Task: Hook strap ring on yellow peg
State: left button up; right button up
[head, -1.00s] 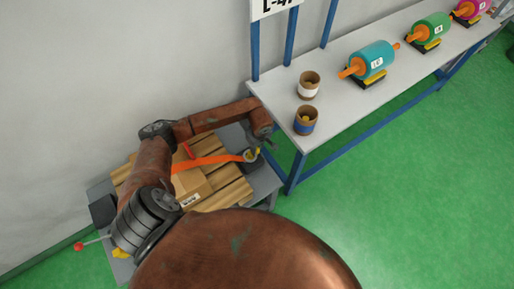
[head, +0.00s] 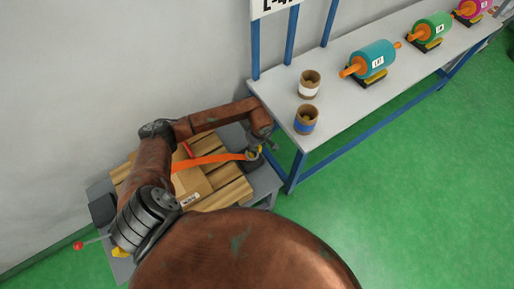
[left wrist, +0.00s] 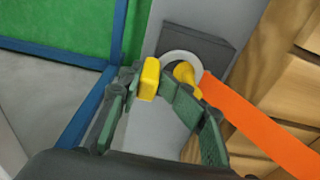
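The orange strap (left wrist: 262,128) runs to a pale grey ring (left wrist: 168,60), which looks to be around the yellow peg (left wrist: 187,76) in front of a dark grey plate (left wrist: 208,45). How far down the peg it sits is unclear. In the head view my left gripper (head: 267,144) is just right of the ring and strap end (head: 253,155). My right gripper is out of view.
A cardboard box (head: 195,188) lies on a wooden pallet (head: 235,192) under the strap (head: 205,161). To the right, a white table (head: 345,110) with blue legs holds two brown cups and coloured rollers. Green floor is clear at lower right.

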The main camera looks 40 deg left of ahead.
pick_arm(q)
jog(key=shift+s+a+f, duration=0.1)
jog(key=shift+s+f, duration=0.05)
jog(key=shift+s, duration=0.2)
notch_tip(320, 180, up, 12)
jog(key=d, duration=0.1)
jog(key=shift+d, duration=0.3)
